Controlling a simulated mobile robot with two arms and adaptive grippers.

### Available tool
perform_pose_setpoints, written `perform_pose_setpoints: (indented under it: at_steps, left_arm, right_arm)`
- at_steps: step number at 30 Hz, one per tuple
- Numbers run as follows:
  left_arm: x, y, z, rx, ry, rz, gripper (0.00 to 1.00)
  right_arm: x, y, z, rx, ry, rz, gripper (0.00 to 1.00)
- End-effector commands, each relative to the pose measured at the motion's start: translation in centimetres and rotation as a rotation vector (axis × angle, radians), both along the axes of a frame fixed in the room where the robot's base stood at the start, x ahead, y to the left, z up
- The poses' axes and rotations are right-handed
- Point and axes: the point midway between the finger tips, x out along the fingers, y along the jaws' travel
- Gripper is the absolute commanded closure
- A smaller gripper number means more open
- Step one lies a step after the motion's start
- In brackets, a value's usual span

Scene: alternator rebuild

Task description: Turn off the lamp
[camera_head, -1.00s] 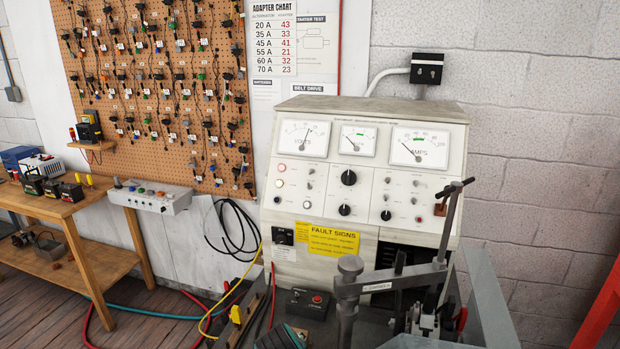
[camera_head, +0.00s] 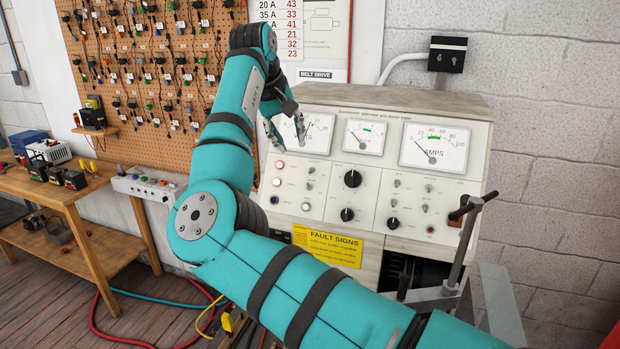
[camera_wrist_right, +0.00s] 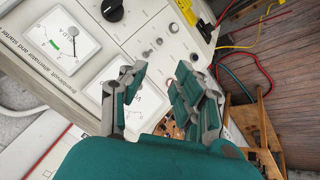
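The test bench panel (camera_head: 325,190) has a column of small round fittings at its left edge. The top one, a pinkish round lamp (camera_head: 280,165), looks pale red; I cannot tell whether it is lit. A white one (camera_head: 277,182) and a dark one (camera_head: 274,199) sit below it. My right gripper (camera_head: 285,130) is open and empty, in front of the volts meter, above the pinkish lamp and apart from it. In the right wrist view the right gripper (camera_wrist_right: 160,90) has its fingers spread over the panel; the right finger hides part of that column. My left gripper is not in view.
Black knobs (camera_head: 352,178) and several toggles fill the panel beside the column. A lever (camera_head: 470,235) stands at its right. My right arm hides the lower left of the bench. A pegboard (camera_head: 150,60) and a wooden table (camera_head: 60,195) are at left.

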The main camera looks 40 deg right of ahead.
Motion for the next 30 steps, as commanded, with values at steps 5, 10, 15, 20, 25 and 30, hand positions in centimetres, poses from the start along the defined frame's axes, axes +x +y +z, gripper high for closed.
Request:
perform_pose_setpoints:
  at_steps: [5, 10, 15, 20, 25, 30]
  left_arm:
    - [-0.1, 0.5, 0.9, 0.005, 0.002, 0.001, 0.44]
    - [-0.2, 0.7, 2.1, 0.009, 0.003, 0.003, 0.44]
    - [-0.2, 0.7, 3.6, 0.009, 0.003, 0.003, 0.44]
    - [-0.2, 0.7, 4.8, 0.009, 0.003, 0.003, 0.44]
    - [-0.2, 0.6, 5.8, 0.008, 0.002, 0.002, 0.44]
    - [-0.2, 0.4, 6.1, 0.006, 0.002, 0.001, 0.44]
  right_arm:
    - [0.3, -0.9, -1.6, 0.003, 0.003, 0.0, 0.69]
    - [0.8, -2.6, -4.7, 0.001, 0.004, -0.002, 0.69]
    - [1.4, -4.3, -7.9, 0.001, 0.003, -0.001, 0.69]
    - [1.9, -5.9, -10.8, 0.0, 0.003, -0.003, 0.69]
    - [2.4, -7.1, -13.3, 0.0, 0.002, -0.001, 0.69]
    - [2.6, -7.7, -14.6, 0.0, -0.002, -0.001, 0.69]
